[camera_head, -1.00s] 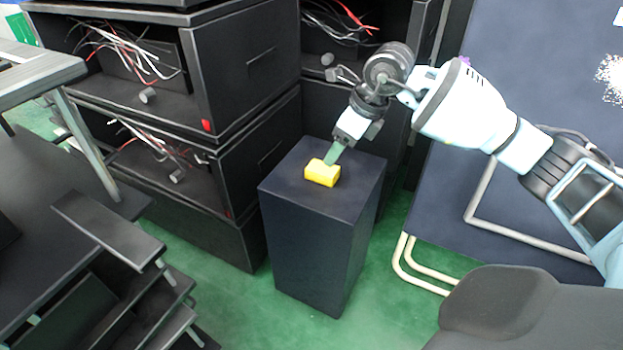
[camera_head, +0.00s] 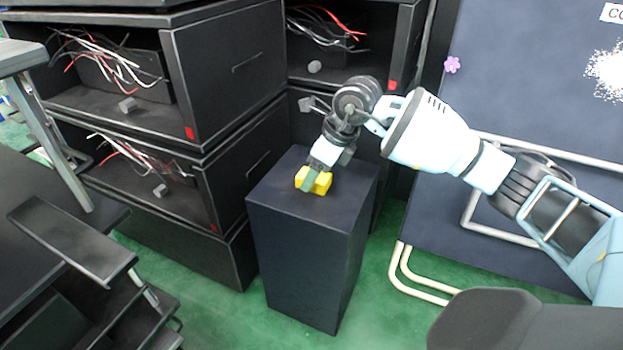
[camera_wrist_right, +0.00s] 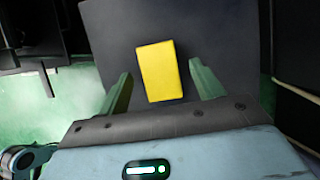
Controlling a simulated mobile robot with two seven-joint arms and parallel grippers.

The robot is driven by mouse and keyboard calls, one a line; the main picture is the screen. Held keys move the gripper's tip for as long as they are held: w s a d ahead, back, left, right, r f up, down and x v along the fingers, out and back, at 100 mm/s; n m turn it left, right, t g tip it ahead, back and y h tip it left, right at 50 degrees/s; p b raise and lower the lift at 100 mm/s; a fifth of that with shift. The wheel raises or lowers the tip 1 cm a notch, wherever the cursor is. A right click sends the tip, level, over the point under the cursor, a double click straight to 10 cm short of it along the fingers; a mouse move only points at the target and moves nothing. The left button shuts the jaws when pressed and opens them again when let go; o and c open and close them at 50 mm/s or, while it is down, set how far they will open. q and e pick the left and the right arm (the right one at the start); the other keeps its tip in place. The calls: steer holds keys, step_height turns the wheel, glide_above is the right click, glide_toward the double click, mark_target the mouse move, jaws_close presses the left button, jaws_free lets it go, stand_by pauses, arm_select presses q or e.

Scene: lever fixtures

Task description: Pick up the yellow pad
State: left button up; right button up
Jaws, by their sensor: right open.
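The yellow pad (camera_head: 321,184) is a small yellow block on top of the dark pedestal (camera_head: 338,212). My right gripper (camera_head: 312,182) points down at it, and one green finger covers part of the pad in the head view. In the right wrist view the pad (camera_wrist_right: 160,71) lies between the two green fingers of my right gripper (camera_wrist_right: 160,85), with a gap on each side. The fingers are open. From these views I cannot tell how far down they reach beside the pad. My left gripper is not in view.
Black cabinets (camera_head: 235,65) with loose wires stand behind and left of the pedestal. A dark panel (camera_head: 530,90) with pale tube legs (camera_head: 415,285) stands at the right. Black step-like shelves (camera_head: 75,240) are at the left. Green floor shows around the pedestal.

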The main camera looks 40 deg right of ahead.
steer(key=shift+w+f, duration=0.15)
steer(key=shift+f, duration=0.2)
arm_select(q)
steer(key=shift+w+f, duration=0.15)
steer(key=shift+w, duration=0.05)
arm_select(e)
steer(key=shift+r, duration=0.1)
steer(key=c, duration=1.1)
steer(key=shift+o, duration=0.2)
steer(key=shift+r+p, duration=0.3)
steer(key=shift+r, duration=0.2)
step_height(320, 180, up, 3)
steer(key=shift+a+p, duration=0.15)
steer(key=shift+p, duration=0.75)
arm_select(q)
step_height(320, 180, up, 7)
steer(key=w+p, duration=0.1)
steer(key=p, duration=0.3)
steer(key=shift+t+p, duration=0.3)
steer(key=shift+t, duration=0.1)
arm_select(e)
steer(key=s+a, duration=0.9)
steer(key=s, duration=0.3)
steer(key=shift+s+a+r, duration=0.35)
steer(key=shift+r, duration=0.1)
